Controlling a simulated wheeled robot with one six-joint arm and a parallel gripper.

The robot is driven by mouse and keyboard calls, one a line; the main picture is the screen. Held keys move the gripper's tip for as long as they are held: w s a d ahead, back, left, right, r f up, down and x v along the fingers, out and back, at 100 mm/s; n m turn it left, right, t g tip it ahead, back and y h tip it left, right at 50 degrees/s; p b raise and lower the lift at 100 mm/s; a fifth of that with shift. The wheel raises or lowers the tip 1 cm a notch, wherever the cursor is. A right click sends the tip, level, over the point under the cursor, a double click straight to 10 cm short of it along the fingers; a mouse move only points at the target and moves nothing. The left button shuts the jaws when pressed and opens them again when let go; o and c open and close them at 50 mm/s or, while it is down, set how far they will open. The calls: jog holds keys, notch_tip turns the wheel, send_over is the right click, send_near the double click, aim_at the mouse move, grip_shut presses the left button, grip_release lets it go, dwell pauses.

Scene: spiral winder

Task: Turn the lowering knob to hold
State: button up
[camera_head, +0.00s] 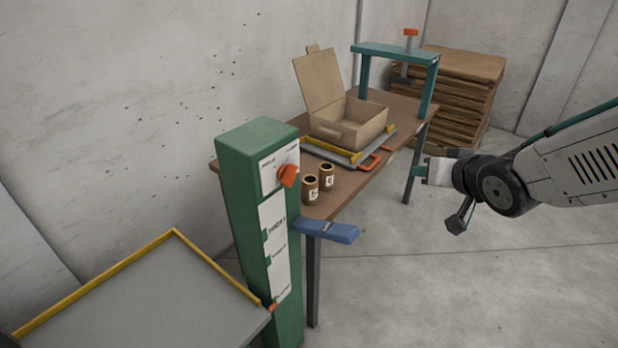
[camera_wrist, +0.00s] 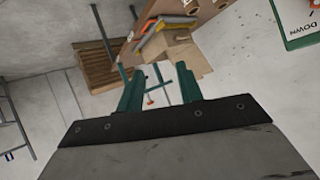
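The orange-red knob (camera_head: 288,176) sits on a white label plate (camera_head: 271,172) near the top of the green post (camera_head: 229,170) in the head view. Small words stand along the plate's top edge; which one the knob points to is too small to tell. My gripper (camera_head: 420,171) is to the right of the post, well apart from the knob. In the wrist view its two green fingers (camera_wrist: 155,78) are spread with nothing between them.
A brown table (camera_head: 345,195) behind the post carries an open cardboard box (camera_head: 345,122), two small brown cans (camera_head: 318,183) and a teal frame (camera_head: 395,52). A yellow-edged grey platform (camera_head: 140,305) is at lower left.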

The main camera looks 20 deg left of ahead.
jog(key=a+f+n+y, duration=0.25)
jog(key=a+y, duration=0.25)
jog(key=a, duration=0.6)
jog(key=g+y, duration=0.3)
jog(key=y, duration=0.4)
send_near(294, 178)
jog(key=x, duration=0.9)
jog(key=shift+w+a, duration=0.1)
jog(key=shift+a, duration=0.1)
jog(key=shift+n+g, duration=0.25)
jog(key=shift+g, duration=0.05)
grip_shut()
